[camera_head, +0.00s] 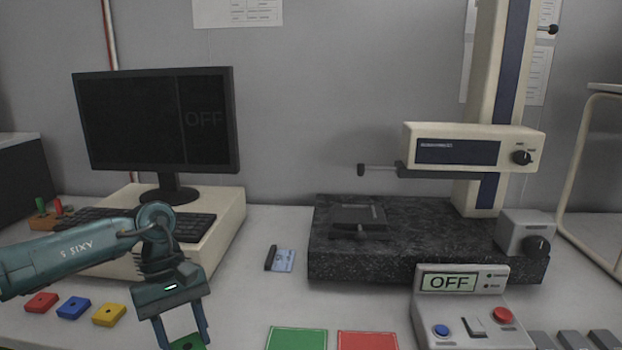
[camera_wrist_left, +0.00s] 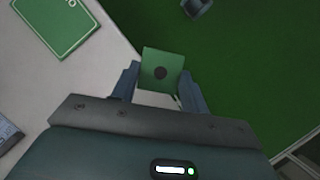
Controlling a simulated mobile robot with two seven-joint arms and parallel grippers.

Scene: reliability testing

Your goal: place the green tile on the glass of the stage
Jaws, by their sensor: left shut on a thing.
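The green tile (camera_head: 188,343) is a small square with a dark round spot in its middle, plainer in the left wrist view (camera_wrist_left: 150,58). My left gripper (camera_head: 185,341) is shut on it, with a finger on each side. It holds the tile at the bottom edge of the head view, left of the green mat. The stage (camera_head: 345,214) is a small dark square plate on the granite base (camera_head: 420,262), well to the right of and behind the gripper. Nothing shows on its plate. My right gripper is not in view.
Red (camera_head: 41,302), blue (camera_head: 74,307) and yellow (camera_head: 109,314) tiles lie left of my gripper. Green (camera_head: 297,338) and red (camera_head: 367,340) mats lie at the front. The probe arm (camera_head: 380,169) hangs above the stage. A control box (camera_head: 465,281) stands before the granite.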

